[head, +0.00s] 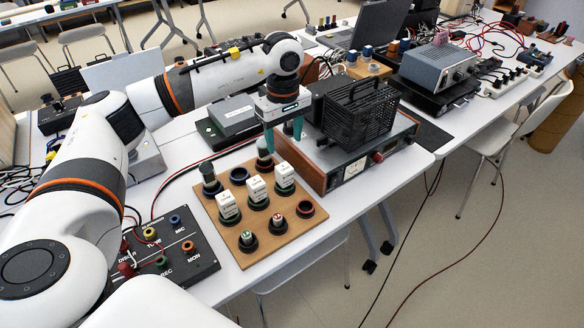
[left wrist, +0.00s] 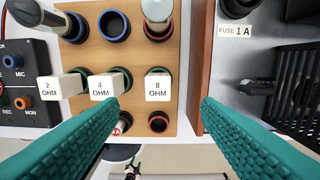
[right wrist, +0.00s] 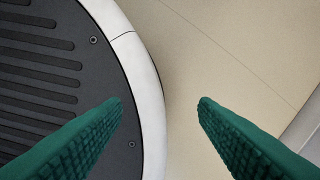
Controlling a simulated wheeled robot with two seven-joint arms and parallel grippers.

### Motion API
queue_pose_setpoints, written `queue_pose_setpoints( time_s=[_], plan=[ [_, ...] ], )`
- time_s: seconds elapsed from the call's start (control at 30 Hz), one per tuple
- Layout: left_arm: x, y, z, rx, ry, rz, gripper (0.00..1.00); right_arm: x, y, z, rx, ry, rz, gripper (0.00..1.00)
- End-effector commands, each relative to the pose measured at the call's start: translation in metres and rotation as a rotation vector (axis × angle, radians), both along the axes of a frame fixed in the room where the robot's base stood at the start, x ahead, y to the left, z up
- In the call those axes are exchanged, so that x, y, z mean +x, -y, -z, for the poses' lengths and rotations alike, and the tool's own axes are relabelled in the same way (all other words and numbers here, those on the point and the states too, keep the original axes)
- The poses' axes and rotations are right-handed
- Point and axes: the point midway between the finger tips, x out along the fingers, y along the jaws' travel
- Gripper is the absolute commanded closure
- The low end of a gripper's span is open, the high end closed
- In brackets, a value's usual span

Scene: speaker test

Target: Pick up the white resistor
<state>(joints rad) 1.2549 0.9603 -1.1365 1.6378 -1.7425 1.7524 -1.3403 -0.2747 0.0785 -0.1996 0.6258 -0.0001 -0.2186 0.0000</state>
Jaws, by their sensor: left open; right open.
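Three white block resistors stand in sockets on a tan board (head: 296,225). The 2 OHM block (head: 228,206) is nearest, the 4 OHM block (head: 256,188) is in the middle and the 8 OHM block (head: 284,176) is farthest. In the left wrist view the 2 OHM (left wrist: 47,88), 4 OHM (left wrist: 106,86) and 8 OHM (left wrist: 158,87) blocks sit in a row. My left gripper (head: 284,135) is open and empty above the far end of the board, its teal fingers apart. The 8 OHM block shows between its fingertips. My right gripper (right wrist: 159,103) is open and empty over the floor.
A wood-sided amplifier (head: 348,168) with a black caged unit (head: 360,113) on top stands right beside the board. A black connector panel (head: 165,245) lies to its left. My own rounded base fills the right wrist view's left.

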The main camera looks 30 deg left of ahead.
Motion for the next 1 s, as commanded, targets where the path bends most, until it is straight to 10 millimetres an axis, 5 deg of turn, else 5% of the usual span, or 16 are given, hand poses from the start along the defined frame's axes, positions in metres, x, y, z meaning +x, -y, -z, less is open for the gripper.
queue_pose_setpoints(
  time_s=[0.3,0.8,1.0],
  plan=[
    [-0.001,0.0,0.052,0.0,-0.003,0.001,0.42,-0.038,0.001,-0.003,-0.003,-0.055,0.0,0.46],
    [0.001,0.0,0.107,-0.001,-0.004,0.0,0.42,-0.018,0.0,-0.012,0.0,-0.025,0.0,0.46],
    [0.001,0.0,0.111,-0.001,0.0,0.0,0.42,-0.019,0.0,-0.011,0.0,-0.025,0.0,0.46]
  ],
)
